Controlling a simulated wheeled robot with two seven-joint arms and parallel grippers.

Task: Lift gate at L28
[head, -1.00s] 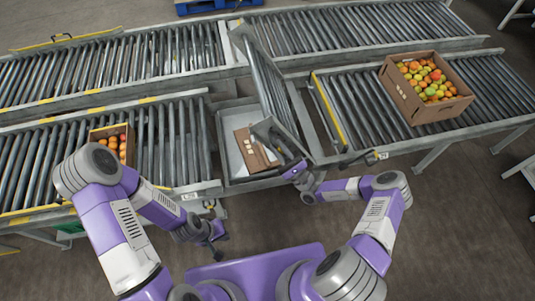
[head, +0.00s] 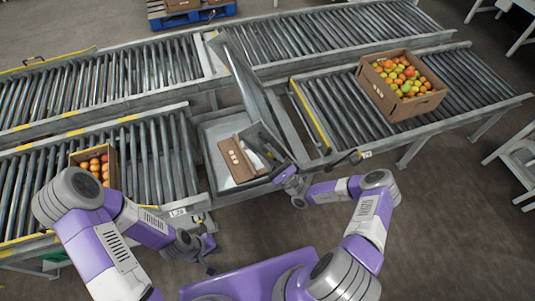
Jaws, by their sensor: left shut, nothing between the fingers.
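The lift gate (head: 245,75) is a grey framed conveyor section, raised steeply over the gap between the two near roller lanes. A small label (head: 178,212), which seems to read L28, is on the left lane's end at the gap. My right gripper (head: 287,180) is at the near end of the gate's frame, close to or touching it; its fingers are too small to tell whether they hold anything. My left gripper (head: 210,262) is shut and empty, low in front of the left lane, apart from the gate.
A brown carton (head: 228,150) lies tilted in the grey tray (head: 212,130) below the gate. A long conveyor (head: 330,30) runs behind. Floor at the right front is clear.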

